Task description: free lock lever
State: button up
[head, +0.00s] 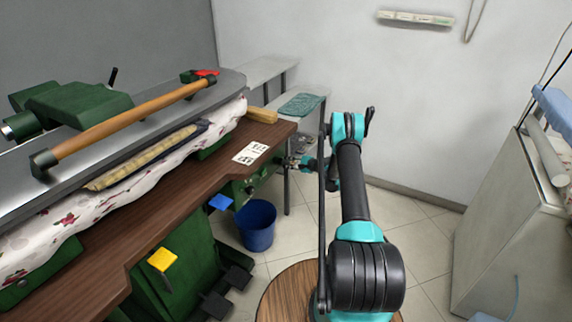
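A large pressing machine stands at the left, with a grey upper plate (40,185), a long wooden handle bar (130,122) and green metal parts. No part is clearly marked as the lock lever. A short black lever (113,76) sticks up behind the green housing (78,105), and a small red part (206,73) sits at the plate's far end. My gripper (291,163) is small in view, beside the right end of the brown table (215,165) near the green front panel (242,190). I cannot tell whether its fingers are open or touch anything.
A blue bucket (257,226) stands on the floor below the panel. A brush (262,115) and a printed card (250,153) lie on the table. A white cabinet (510,230) is at right.

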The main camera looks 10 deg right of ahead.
grip_shut()
jog(key=n, duration=0.1)
jog(key=r+n+t, duration=0.1)
jog(key=w+r+n, duration=0.1)
jog(key=shift+d+r+t+h, duration=0.1)
jog(key=shift+d+t+h, duration=0.2)
jog(key=shift+d+h, duration=0.1)
notch_tip(320, 180, up, 3)
jog(key=n, duration=0.2)
jog(key=n+t, duration=0.1)
jog(key=n, duration=0.1)
jog(key=shift+w+f, duration=0.1)
jog(key=shift+f, duration=0.1)
jog(key=n, duration=0.1)
jog(key=r+n+t, duration=0.1)
jog(key=r+n, duration=0.1)
jog(key=shift+s+a+r+n+h, duration=0.1)
jog(key=shift+s+r+n+h, duration=0.05)
jog(key=shift+s+n+h, duration=0.2)
jog(key=shift+s+a+r+n+t, duration=0.15)
jog(key=shift+r+n+t, duration=0.15)
jog(key=shift+n, duration=0.35)
jog(key=shift+s+a+r+n+t, duration=0.1)
jog(key=shift+s+r+n+t, duration=0.15)
jog(key=shift+n, duration=0.35)
jog(key=o, duration=0.6)
grip_release()
jog(key=shift+w+r, duration=0.1)
